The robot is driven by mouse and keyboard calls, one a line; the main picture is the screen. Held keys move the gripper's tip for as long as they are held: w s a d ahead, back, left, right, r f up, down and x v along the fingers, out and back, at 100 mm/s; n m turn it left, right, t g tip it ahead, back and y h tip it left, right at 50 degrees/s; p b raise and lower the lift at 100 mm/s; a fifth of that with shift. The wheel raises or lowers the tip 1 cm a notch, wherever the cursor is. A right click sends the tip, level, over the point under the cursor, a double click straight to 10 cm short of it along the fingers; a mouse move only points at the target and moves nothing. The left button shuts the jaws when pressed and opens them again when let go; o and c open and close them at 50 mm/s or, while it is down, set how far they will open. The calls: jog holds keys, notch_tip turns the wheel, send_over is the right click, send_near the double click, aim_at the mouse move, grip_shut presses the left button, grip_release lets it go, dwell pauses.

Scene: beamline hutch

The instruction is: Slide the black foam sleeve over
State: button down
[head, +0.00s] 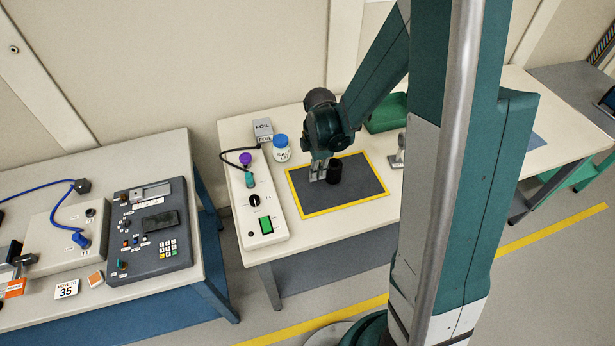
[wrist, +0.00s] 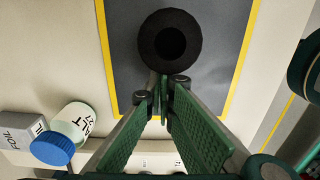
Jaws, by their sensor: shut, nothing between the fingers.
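The black foam sleeve (head: 334,172) stands upright on the grey mat with a yellow border (head: 350,193), towards the mat's back. In the wrist view the sleeve (wrist: 170,41) shows from above as a thick ring with a dark hole. My gripper (head: 319,176) is just left of the sleeve in the head view, pointing down, low over the mat. In the wrist view my gripper's fingertips (wrist: 162,82) are together at the sleeve's near edge, with nothing between them. I cannot tell whether they touch the sleeve.
A control box with a green switch (head: 262,215) lies left of the mat. A green case (head: 386,113) is behind right. The mat's front is clear.

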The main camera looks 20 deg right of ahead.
jog(key=d+b, duration=0.2)
jog(key=d, duration=1.3)
jog(key=shift+a, duration=0.15)
jog(key=shift+a, duration=1)
jog(key=shift+a+b, duration=0.35)
jog(key=shift+a, duration=0.6)
notch_tip(320, 180, up, 10)
jog(key=p, duration=0.2)
jog(key=shift+r, duration=0.1)
